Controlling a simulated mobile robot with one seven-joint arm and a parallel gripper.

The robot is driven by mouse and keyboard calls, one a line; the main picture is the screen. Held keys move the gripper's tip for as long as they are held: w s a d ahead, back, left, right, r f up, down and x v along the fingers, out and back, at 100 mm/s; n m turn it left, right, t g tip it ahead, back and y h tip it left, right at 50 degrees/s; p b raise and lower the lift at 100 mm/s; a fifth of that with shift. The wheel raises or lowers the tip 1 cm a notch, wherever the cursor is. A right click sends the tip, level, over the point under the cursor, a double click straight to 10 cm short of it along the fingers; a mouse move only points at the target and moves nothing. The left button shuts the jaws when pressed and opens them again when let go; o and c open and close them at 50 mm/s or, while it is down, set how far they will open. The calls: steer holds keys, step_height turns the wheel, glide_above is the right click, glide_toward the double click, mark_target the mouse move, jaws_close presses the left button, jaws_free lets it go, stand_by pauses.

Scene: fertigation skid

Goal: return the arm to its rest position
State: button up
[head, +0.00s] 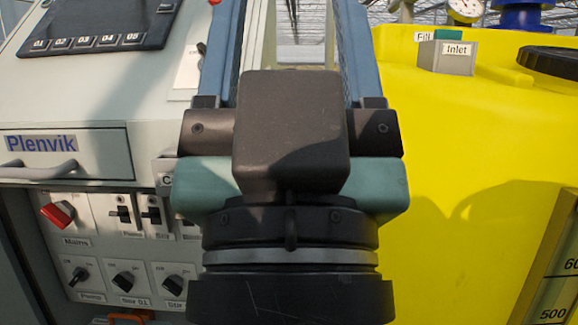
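My gripper (287,55) fills the middle of the head view, seen from behind. Its dark wrist and teal body are at the bottom and centre, with a dark box on top. Two long blue-grey fingers point away from me, wide apart, and run out of the picture at the top edge. The gap between them looks empty; their very tips are out of view. My gripper is between a grey control cabinet (100,100) on the left and a yellow tank (470,150) on the right. The rest of my arm is not seen.
The cabinet has a dark display (100,25), a drawer handle (40,170), a red switch (57,214) and several black knobs. The tank carries a grey Inlet block (447,57), a black lid (552,62) and a level scale (553,290). A gauge (465,9) stands behind.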

step_height(320, 180, up, 28)
steer(key=p, duration=2.5)
steer(key=shift+p, duration=0.4)
